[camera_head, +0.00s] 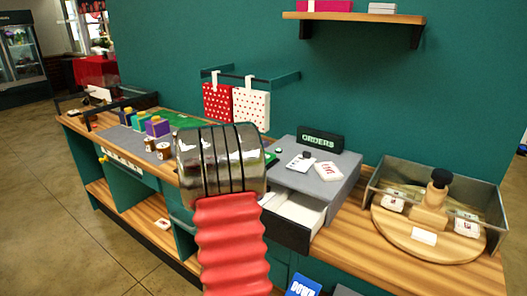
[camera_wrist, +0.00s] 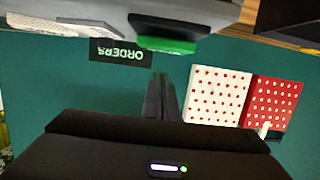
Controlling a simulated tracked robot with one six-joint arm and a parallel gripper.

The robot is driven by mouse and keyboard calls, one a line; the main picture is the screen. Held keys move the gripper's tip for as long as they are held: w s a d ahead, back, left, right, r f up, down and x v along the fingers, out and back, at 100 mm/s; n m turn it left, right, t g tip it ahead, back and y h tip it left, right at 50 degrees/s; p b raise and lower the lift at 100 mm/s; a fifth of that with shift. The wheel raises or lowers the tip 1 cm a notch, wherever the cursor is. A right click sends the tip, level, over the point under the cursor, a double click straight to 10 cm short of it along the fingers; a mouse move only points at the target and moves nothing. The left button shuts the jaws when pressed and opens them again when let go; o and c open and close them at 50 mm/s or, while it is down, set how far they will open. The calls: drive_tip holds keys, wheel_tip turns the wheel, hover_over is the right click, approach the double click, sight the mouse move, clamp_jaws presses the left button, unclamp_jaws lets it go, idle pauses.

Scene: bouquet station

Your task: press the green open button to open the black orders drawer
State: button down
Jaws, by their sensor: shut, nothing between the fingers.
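The black orders drawer (camera_head: 286,231) stands pulled out of the grey unit (camera_head: 336,172) in the head view, its pale inside showing. A black sign reading ORDERS (camera_head: 320,140) stands at the back of the unit's top; it appears upside down in the wrist view (camera_wrist: 122,53). A black piece with a green face, which looks like the open button (camera_wrist: 165,45), is just beyond my fingertips in the wrist view. My gripper (camera_wrist: 160,78) is shut and empty, apart from that piece as far as I can see. In the head view my arm hides the gripper.
White cards (camera_head: 326,171) lie on the unit. A metal tray (camera_head: 400,172) and a round wooden board (camera_head: 440,247) are to the right. Red and white dotted bags (camera_head: 251,109) hang on the green wall. Small jars and boxes (camera_head: 157,127) stand left on the counter.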

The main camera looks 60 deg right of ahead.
drive_tip(key=v, duration=0.8)
drive_tip(key=shift+a+r, duration=0.2)
drive_tip(key=shift+r, duration=0.05)
idle(0.9)
drive_tip(key=s+a+f+n+t+y, duration=0.1)
drive_tip(key=a+n+y, duration=0.4)
drive_tip(key=a, duration=1.5)
drive_tip(key=s+a+f+n+t+y, duration=0.2)
drive_tip(key=a+n, duration=0.6)
drive_tip(key=a, duration=1.1)
drive_tip(key=s+a+f+n+t+y, duration=0.2)
drive_tip(key=a+n+t+y, duration=0.3)
drive_tip(key=a, duration=1.5)
drive_tip(key=n+y, duration=0.1)
drive_tip(key=y, duration=0.2)
drive_tip(key=shift+s+a+f+n, duration=0.25)
drive_tip(key=shift+s+a+n, duration=0.1)
drive_tip(key=shift+n, duration=0.05)
